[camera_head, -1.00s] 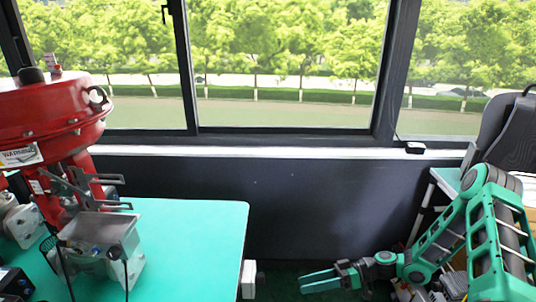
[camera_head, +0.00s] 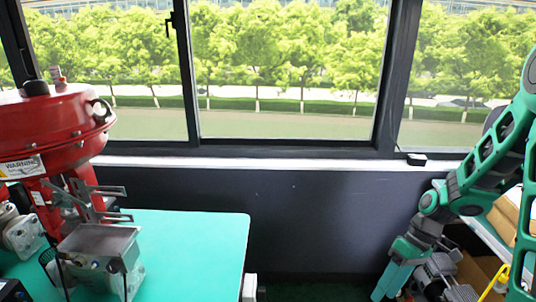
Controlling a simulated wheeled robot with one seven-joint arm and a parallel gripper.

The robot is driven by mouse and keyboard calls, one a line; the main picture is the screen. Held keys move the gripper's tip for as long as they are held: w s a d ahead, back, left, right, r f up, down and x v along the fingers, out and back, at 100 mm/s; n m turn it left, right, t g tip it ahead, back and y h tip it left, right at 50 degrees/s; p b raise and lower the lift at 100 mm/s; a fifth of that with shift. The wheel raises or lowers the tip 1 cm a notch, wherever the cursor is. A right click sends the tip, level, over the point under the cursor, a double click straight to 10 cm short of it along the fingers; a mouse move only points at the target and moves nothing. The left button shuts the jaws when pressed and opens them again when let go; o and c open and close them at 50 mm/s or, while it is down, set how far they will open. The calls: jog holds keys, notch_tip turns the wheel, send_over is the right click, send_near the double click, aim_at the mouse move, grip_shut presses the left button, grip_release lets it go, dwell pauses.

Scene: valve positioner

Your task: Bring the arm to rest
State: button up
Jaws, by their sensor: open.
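My green arm (camera_head: 502,150) comes in from the right edge, bends at a grey joint and hangs down toward the floor. My gripper (camera_head: 388,290) is at the lower right of the view, pointing down and a little left. Its green fingers are open, and I see nothing between them. Their tips are close to the bottom edge of the picture. The gripper is well to the right of the green table and apart from it.
A red valve actuator (camera_head: 50,125) with a metal positioner box (camera_head: 98,243) stands at the green table (camera_head: 190,245) on the left. A dark wall (camera_head: 320,210) under the windows lies behind. Boxes and a white-edged table are at the right, partly behind my arm.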

jog(key=s+d+r+m+t+h, duration=0.1)
jog(key=s+d+r+m+h, duration=0.1)
jog(key=s+d+r+m, duration=0.2)
jog(key=s+d+r+m+t+h, duration=0.1)
jog(key=s+d+r+m, duration=0.4)
jog(key=s+r, duration=0.8)
jog(key=s+m+h, duration=0.1)
jog(key=s+m, duration=0.1)
jog(key=shift+m+t+h, duration=0.3)
jog(key=shift+m, duration=0.1)
jog(key=shift+s+d, duration=0.1)
jog(key=shift+w+f, duration=0.3)
jog(key=shift+w, duration=0.3)
dwell(0.9)
